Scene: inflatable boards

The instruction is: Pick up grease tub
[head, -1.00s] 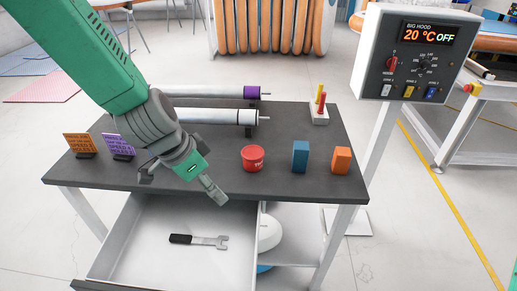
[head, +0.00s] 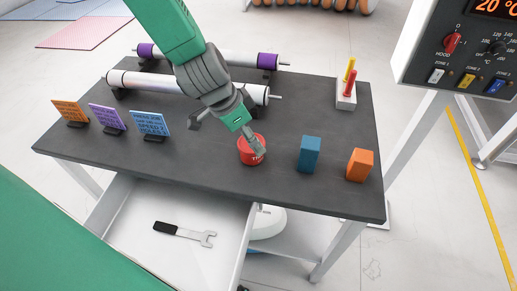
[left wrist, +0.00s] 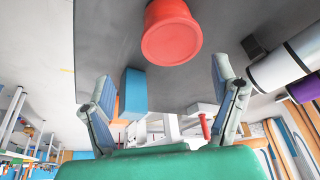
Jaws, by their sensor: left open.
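The grease tub (head: 250,154) is a red round tub with white lettering, standing on the dark table top. In the left wrist view the tub (left wrist: 171,33) shows at the top centre, ahead of my fingers and between their lines. My left gripper (head: 228,137) comes down over the table, its far finger overlapping the tub's right edge in the head view. In the left wrist view the left gripper (left wrist: 165,92) is open, with its two fingers wide apart and nothing between them. Contact with the tub cannot be told. My right gripper is not in view.
A blue block (head: 309,154) and an orange block (head: 360,165) stand right of the tub. Rollers (head: 185,86) lie behind, and small signs (head: 107,118) stand at left. An open drawer (head: 190,206) holding a wrench (head: 185,233) juts out in front.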

